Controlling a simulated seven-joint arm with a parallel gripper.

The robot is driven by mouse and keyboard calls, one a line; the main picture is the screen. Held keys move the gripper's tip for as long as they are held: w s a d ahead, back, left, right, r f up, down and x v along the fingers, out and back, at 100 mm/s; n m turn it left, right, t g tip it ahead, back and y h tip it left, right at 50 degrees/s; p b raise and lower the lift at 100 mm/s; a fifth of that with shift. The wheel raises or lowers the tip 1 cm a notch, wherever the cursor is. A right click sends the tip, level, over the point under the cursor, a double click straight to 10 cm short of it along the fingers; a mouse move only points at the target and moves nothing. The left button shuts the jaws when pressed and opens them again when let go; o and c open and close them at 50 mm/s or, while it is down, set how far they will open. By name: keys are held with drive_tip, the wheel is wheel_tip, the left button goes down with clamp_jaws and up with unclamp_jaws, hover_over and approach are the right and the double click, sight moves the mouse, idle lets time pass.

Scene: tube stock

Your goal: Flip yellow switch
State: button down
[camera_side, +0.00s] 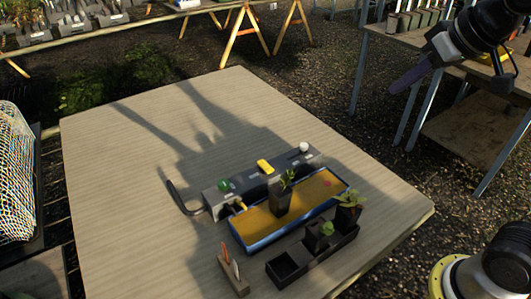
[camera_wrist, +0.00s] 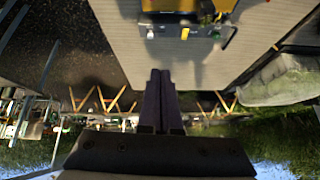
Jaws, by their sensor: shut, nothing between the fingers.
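The yellow switch (camera_side: 265,167) is the middle one of three coloured controls on top of a long grey box (camera_side: 235,182). A green knob (camera_side: 224,185) is to its left and a white knob (camera_side: 304,147) to its right. In the wrist view, a small yellow piece (camera_wrist: 185,33) at the top edge looks like the same switch; its tilt is too small to tell. My gripper (camera_side: 395,90) is shut and empty, high at the right, well apart from the box. Its dark fingers (camera_wrist: 160,75) show pressed together in the wrist view.
A blue-rimmed tray (camera_side: 240,239) with a potted plant stands directly in front of the box. A black pot holder (camera_side: 285,268) and a small wooden stand (camera_side: 233,277) are nearer. A black cable (camera_side: 178,200) curves from the box's left end. The table's (camera_side: 120,180) left and back are clear.

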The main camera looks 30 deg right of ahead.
drive_tip(key=w+a, duration=0.2)
drive_tip(key=w, duration=1)
drive_tip(key=n+g, duration=0.1)
drive_tip(key=g, duration=0.3)
hover_over(263, 161)
drive_tip(key=s, duration=0.3)
wheel_tip(263, 161, down, 20)
drive_tip(key=shift+w+r, duration=0.1)
drive_tip(key=shift+w, duration=0.1)
drive_tip(key=x, duration=1.4)
drive_tip(key=shift+s+a, duration=0.1)
drive_tip(key=shift+s, duration=0.3)
